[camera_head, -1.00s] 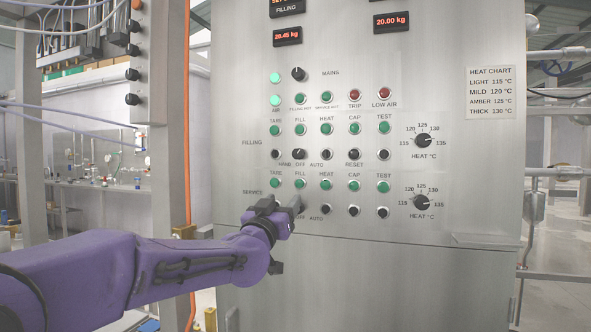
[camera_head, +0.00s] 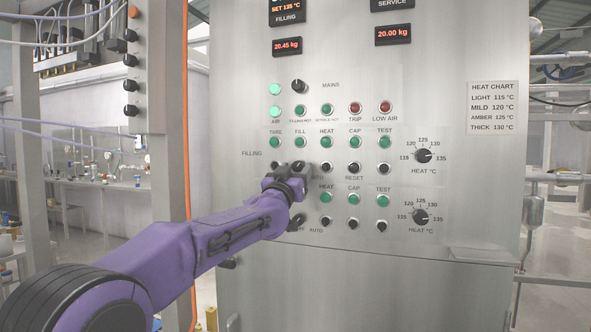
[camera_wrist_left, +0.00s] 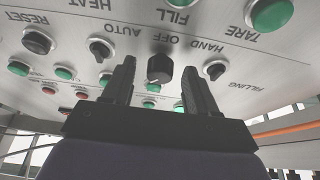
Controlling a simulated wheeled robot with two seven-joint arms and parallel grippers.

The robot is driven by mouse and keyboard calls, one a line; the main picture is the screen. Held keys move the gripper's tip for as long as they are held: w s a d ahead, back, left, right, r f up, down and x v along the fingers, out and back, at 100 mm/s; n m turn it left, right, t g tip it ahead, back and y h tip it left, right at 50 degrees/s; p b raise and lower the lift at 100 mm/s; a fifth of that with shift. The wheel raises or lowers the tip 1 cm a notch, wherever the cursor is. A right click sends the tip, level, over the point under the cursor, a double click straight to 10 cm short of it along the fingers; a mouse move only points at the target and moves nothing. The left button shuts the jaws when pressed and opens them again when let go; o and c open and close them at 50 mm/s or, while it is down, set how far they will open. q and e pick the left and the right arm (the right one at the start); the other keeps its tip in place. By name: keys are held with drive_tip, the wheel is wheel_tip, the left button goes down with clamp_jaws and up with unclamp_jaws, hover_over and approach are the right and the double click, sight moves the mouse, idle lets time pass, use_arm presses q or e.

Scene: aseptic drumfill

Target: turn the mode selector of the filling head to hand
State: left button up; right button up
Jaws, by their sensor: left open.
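The filling head's mode selector is a black knob (camera_wrist_left: 159,68) in the FILLING row, by the HAND, OFF and AUTO lettering. The left wrist view shows the panel upside down, with the knob between my two finger tips. My left gripper (camera_head: 285,178) is open. One finger is on each side of the knob in that view, and I see no clear contact. In the head view the gripper partly covers the knob and its lettering. A pale mark shows on the knob, but its exact setting is hard to read. My right gripper is not in view.
Green lamps (camera_head: 300,142) sit above. The SERVICE selector (camera_head: 297,222) is below, close to my arm. The steel panel (camera_head: 440,70) is flat and upright.

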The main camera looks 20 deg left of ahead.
use_arm(q)
drive_tip(key=shift+c, duration=0.3)
drive_tip(key=c, duration=1)
